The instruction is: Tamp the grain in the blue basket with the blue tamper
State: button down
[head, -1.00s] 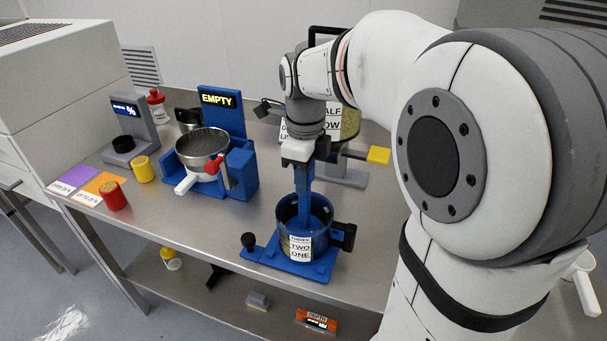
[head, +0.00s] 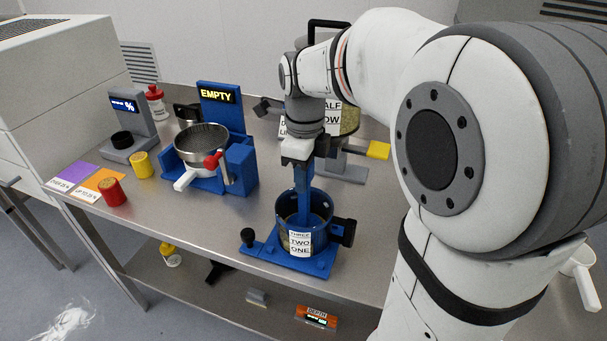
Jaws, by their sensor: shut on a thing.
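The blue basket (head: 326,211) stands in a blue holder on the front right part of the steel table. Its white label reads THREE, TWO, ONE. My gripper (head: 302,162) is above the basket, pointing down and shut on the blue tamper (head: 303,190). The tamper's shaft is upright and its lower end is inside the basket. The tamper's foot is hidden by the basket wall and label, so I cannot tell whether it touches the grain. Little of the basket's inside shows.
Left of the basket, a metal sieve pan (head: 203,145) sits in a blue stand with an EMPTY display (head: 216,95). Red (head: 111,191) and yellow (head: 141,164) containers stand further left. A labelled grain vessel (head: 349,119) is behind my gripper. Bare steel (head: 205,220) lies front left of the basket.

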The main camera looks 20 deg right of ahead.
jog(key=shift+r, duration=0.65)
jog(key=shift+f, duration=0.1)
jog(key=shift+f+b, duration=0.95)
jog(key=shift+f, duration=0.5)
jog(key=shift+r, duration=0.2)
jog(key=shift+r+p, duration=1.25)
jog(key=shift+r, duration=0.05)
jog(key=shift+f, duration=0.1)
